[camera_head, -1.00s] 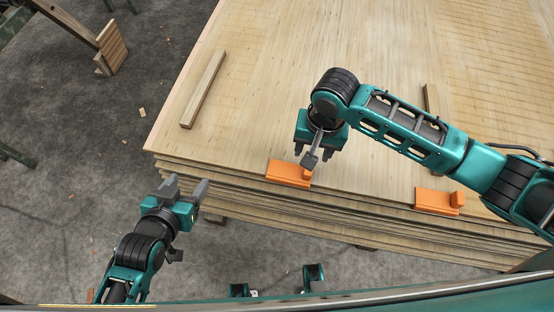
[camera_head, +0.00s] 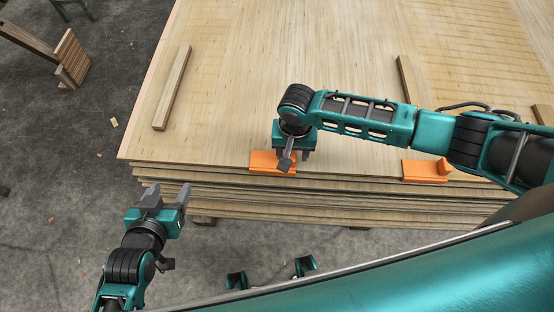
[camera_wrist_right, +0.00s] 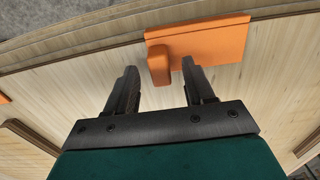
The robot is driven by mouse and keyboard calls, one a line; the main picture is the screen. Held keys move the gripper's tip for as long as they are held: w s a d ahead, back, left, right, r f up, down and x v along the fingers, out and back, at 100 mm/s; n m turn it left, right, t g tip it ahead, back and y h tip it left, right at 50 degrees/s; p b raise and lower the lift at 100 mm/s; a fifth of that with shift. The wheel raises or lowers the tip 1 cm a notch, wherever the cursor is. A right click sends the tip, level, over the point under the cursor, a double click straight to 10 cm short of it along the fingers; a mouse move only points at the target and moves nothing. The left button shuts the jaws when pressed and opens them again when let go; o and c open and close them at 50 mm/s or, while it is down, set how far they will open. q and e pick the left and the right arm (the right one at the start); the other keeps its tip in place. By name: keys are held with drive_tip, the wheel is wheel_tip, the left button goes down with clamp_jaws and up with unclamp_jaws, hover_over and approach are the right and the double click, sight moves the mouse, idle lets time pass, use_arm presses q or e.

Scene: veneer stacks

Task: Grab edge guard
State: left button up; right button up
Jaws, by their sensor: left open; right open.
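An orange edge guard (camera_head: 262,163) sits on the near edge of the veneer stack (camera_head: 225,110), left of centre. My right gripper (camera_head: 292,158) hangs over it, open, and hides part of it. In the right wrist view the guard (camera_wrist_right: 215,42) lies ahead of the fingers, its raised block in front of the gap between the open, empty fingertips (camera_wrist_right: 160,78). A second orange edge guard (camera_head: 424,171) sits further right on the same edge.
Wooden strips lie on the stack, one at left (camera_head: 173,88) and one at right (camera_head: 405,78). A wooden frame (camera_head: 68,58) stands on the grey floor at upper left. The top sheet between the strips is largely clear.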

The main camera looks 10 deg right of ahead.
drive_tip(key=shift+f, duration=0.9)
drive_tip(key=shift+c, duration=0.2)
clamp_jaws()
drive_tip(key=shift+r, duration=0.1)
